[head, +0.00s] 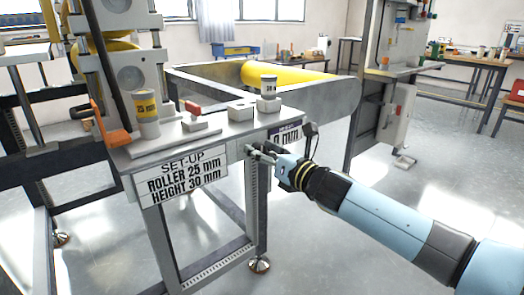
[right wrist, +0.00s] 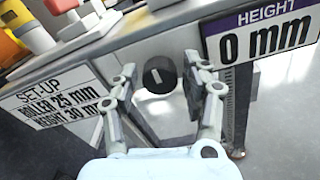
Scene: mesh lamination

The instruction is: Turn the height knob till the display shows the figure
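The height knob (right wrist: 159,75) is a round black knob with a white mark, on the grey front face of the machine. The display (right wrist: 262,40) to its right reads HEIGHT 0 mm; in the head view the display (head: 287,135) is partly covered. A set-up sign (head: 182,176) reads ROLLER 25 mm, HEIGHT 30 mm. My right gripper (head: 258,152) is at the front face; in the right wrist view its fingers are spread, one on each side of the knob, with gaps visible. The knob is not clear in the head view. My left gripper is out of view.
A machine leg (head: 260,210) stands below the front face. The floor to the right is open.

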